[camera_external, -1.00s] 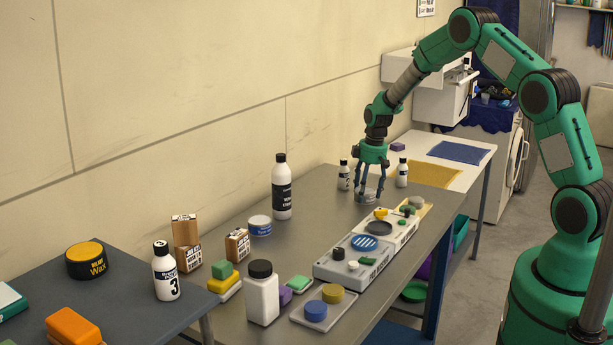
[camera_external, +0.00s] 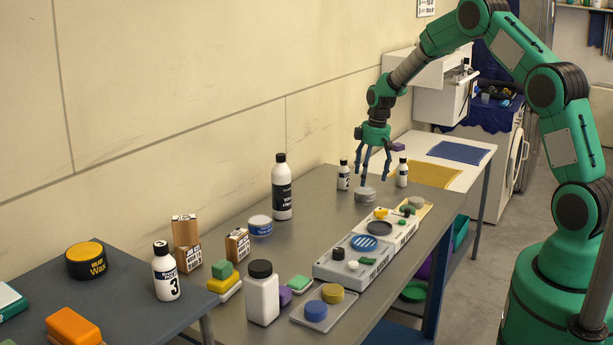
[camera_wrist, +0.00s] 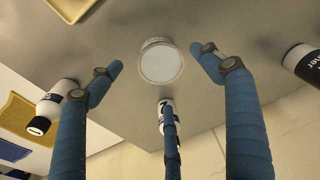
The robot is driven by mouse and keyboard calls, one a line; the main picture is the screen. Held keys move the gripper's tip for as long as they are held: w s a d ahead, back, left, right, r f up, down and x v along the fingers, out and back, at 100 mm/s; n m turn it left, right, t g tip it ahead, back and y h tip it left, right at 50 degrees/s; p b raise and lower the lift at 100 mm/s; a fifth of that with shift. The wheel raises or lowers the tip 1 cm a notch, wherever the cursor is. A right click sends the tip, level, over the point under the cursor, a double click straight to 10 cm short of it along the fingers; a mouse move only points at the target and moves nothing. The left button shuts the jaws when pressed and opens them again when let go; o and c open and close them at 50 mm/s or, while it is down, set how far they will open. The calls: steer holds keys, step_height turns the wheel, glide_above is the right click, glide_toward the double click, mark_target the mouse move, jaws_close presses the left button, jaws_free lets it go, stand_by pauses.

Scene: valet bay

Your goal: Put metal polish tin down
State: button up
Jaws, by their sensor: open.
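The metal polish tin (camera_external: 365,195) is a small round grey tin on the grey bench, near its far end. In the wrist view the tin (camera_wrist: 160,63) shows a pale lid from above. My gripper (camera_external: 375,180) is open above the tin, its blue fingers apart and clear of it. In the wrist view my gripper (camera_wrist: 158,70) has its fingertips spread around the tin with gaps on all sides. Nothing is held.
Small white bottles stand left (camera_external: 344,175) and right (camera_external: 402,172) of the tin. A tall white bottle (camera_external: 282,190) with a black label stands further left. Grey trays (camera_external: 322,272) with pads and lids line the bench's front side. Bare bench lies left of the tin.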

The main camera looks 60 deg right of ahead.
mark_target(369, 191)
steer(key=shift+s+r, duration=0.2)
steer(key=shift+r, duration=1.25)
steer(key=shift+s+r, duration=0.15)
steer(key=shift+r, duration=1.25)
steer(key=s+a+r+t, duration=0.1)
steer(key=s+a+r, duration=0.6)
steer(key=a+r, duration=0.45)
steer(key=s+a+r+t, duration=0.1)
steer(key=s+a+r, duration=0.6)
steer(key=a+r, duration=0.45)
steer(key=s+a+r, duration=0.2)
steer(key=s+a, duration=0.2)
steer(key=s, duration=0.5)
steer(key=s+a+r+m+t, duration=0.1)
steer(key=s+a+r, duration=0.1)
steer(key=s+a, duration=0.3)
steer(key=s+a+r+t, duration=0.1)
steer(key=s+a, duration=0.3)
steer(key=s, duration=1)
steer(key=shift+a+r+m, duration=0.15)
steer(key=shift+r+m, duration=0.15)
steer(key=shift+r, duration=0.2)
